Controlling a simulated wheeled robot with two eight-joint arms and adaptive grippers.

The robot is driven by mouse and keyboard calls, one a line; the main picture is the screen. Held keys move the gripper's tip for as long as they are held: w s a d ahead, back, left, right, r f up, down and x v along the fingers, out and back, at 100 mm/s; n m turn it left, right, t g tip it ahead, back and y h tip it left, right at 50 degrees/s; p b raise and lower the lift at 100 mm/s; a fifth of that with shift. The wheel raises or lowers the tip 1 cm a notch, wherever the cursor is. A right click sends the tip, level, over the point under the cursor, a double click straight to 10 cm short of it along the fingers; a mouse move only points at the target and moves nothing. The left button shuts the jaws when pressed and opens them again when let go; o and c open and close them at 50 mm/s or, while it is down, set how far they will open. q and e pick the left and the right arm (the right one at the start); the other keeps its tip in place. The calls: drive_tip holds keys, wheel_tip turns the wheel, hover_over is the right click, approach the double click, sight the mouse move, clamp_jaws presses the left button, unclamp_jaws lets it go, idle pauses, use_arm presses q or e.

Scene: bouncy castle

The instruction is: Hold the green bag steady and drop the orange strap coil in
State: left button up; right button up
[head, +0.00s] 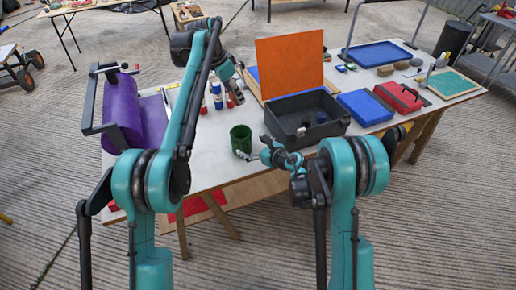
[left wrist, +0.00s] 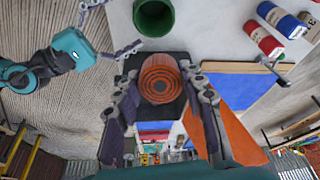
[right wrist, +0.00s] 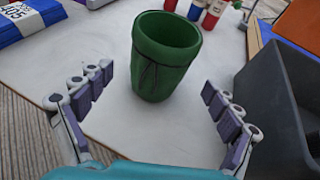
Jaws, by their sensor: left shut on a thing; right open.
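The green bag (head: 241,138) stands upright and open-topped on the table near its front edge. It also shows in the right wrist view (right wrist: 165,58), and its open mouth shows in the left wrist view (left wrist: 154,16). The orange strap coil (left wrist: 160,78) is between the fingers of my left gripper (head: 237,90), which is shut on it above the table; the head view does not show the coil. My right gripper (right wrist: 157,80) is open, its fingers apart on either side in front of the bag, not visibly touching it.
A dark grey box (head: 330,122) with an orange lid panel (head: 290,62) stands right of the bag. A purple roll (head: 122,110) is at the left. Bare table lies around the bag's left side.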

drive_tip(key=x, duration=0.7)
drive_tip(key=shift+r, duration=0.1)
